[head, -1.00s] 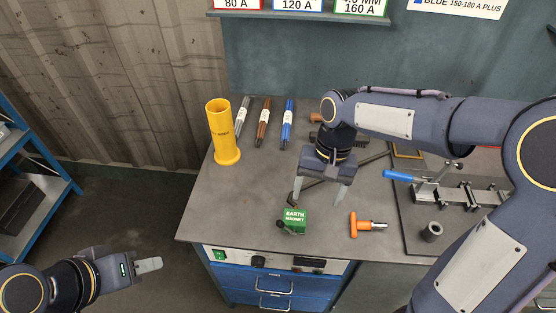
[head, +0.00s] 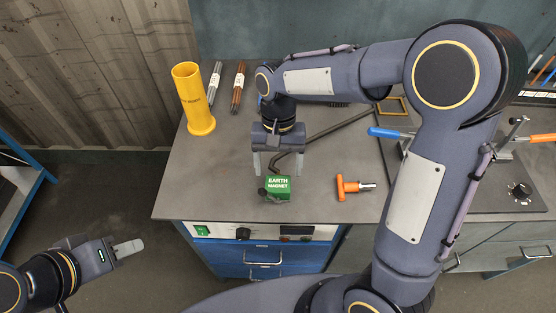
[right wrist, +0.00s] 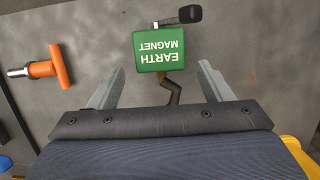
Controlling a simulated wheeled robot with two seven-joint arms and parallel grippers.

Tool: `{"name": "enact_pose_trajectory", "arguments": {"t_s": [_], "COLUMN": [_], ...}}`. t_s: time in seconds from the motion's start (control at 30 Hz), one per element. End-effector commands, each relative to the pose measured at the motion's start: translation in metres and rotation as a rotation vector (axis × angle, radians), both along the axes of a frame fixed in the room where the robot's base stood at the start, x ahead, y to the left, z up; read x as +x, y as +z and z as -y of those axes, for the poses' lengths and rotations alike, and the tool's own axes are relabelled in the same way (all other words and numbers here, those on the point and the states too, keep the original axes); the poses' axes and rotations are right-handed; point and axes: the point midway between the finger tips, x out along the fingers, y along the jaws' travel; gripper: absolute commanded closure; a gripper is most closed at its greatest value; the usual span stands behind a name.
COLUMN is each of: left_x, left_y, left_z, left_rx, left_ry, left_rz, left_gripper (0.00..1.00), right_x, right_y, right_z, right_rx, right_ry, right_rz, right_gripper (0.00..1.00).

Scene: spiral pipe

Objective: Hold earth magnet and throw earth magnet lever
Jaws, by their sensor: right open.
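The green earth magnet block (head: 278,186), labelled EARTH MAGNET, sits on the workbench near its front edge. It also shows in the right wrist view (right wrist: 159,50), with its dark lever (right wrist: 181,17) on the far side of the block. In the head view the lever is at the block's front left. My right gripper (head: 278,172) is open and empty, pointing down just behind the block; in the right wrist view its fingers (right wrist: 160,78) stand apart, with the block just beyond their tips. My left gripper (head: 127,249) is off the bench at lower left; its finger gap is unclear.
An orange-handled tool (head: 351,187) lies right of the magnet. A dark bent bar (head: 325,131) lies behind it. A yellow tube (head: 191,99) stands at the bench's left rear, beside rods (head: 238,87). A clamp with a blue handle (head: 389,133) is at right.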

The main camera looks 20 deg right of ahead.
Motion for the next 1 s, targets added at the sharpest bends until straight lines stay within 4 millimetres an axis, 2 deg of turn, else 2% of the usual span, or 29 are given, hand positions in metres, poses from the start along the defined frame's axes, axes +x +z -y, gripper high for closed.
{"name": "enact_pose_trajectory", "arguments": {"t_s": [0.1,0.5,1.0], "left_x": [0.000,0.000,0.000], "left_y": [-0.013,-0.031,-0.035], "left_z": [0.000,0.000,0.000], "left_rx": [0.000,0.000,0.000], "left_ry": [0.000,0.000,0.000], "left_rz": [0.000,0.000,0.000], "left_gripper": [0.64,0.64,0.64], "right_x": [-0.002,-0.009,-0.012], "right_y": [-0.013,-0.041,-0.049], "right_z": [-0.001,-0.003,-0.004], "right_rx": [0.000,0.000,0.001], "right_ry": [0.001,0.000,0.000], "right_rz": [0.001,0.001,0.001], "right_gripper": [0.27,0.27,0.27]}}
